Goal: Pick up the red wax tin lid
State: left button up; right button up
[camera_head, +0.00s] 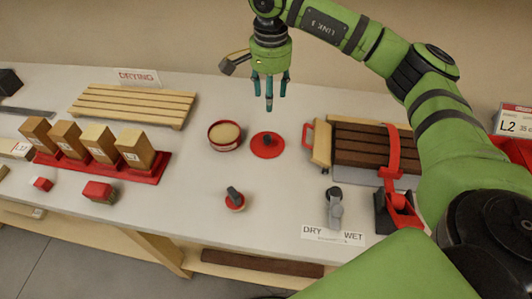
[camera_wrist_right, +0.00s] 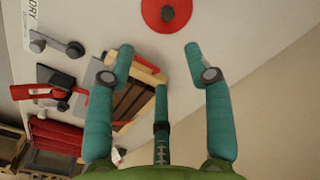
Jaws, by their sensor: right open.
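The red wax tin lid (camera_head: 267,145) is a flat red disc with a dark knob in its middle, lying on the white bench. In the right wrist view the lid (camera_wrist_right: 166,14) shows at the top edge, partly cut off, beyond the fingertips. My right gripper (camera_head: 270,92) points down above the bench, just behind the lid in the head view, open and empty. Its teal fingers (camera_wrist_right: 160,70) are spread apart in the wrist view, with the lid clear of them. The open round wax tin (camera_head: 225,135) with pale wax stands left of the lid. My left gripper is out of view.
A wooden drying rack (camera_head: 133,104) and several wooden blocks in a red holder (camera_head: 145,177) stand at left. A red clamp (camera_head: 398,200) and dark-slatted wood piece (camera_head: 365,143) are right of the lid. A small dark-handled tool (camera_head: 235,200) stands in front. Bench around the lid is mostly clear.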

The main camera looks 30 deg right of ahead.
jog(key=b, duration=0.5)
send_near(267, 137)
jog(key=shift+s+a+f, duration=0.1)
jog(key=shift+s+f, duration=0.05)
jog(key=shift+s, duration=0.45)
jog(key=shift+w+f+b, duration=0.15)
jog(key=shift+f+b, duration=0.7)
jog(key=shift+f, duration=0.05)
jog(key=shift+f+b, duration=0.5)
jog(key=shift+f, duration=0.35)
jog(key=shift+f+p, duration=0.45)
jog(key=shift+f, duration=0.3)
jog(key=f, duration=0.1)
jog(key=f+p, duration=0.1)
jog(key=f, duration=0.2)
jog(key=shift+w+f+p, duration=0.25)
jog(key=shift+w+p, duration=0.1)
jog(key=shift+w, duration=0.05)
jog(key=shift+f, duration=0.25)
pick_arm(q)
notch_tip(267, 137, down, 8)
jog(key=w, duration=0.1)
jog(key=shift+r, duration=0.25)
pick_arm(e)
grip_shut()
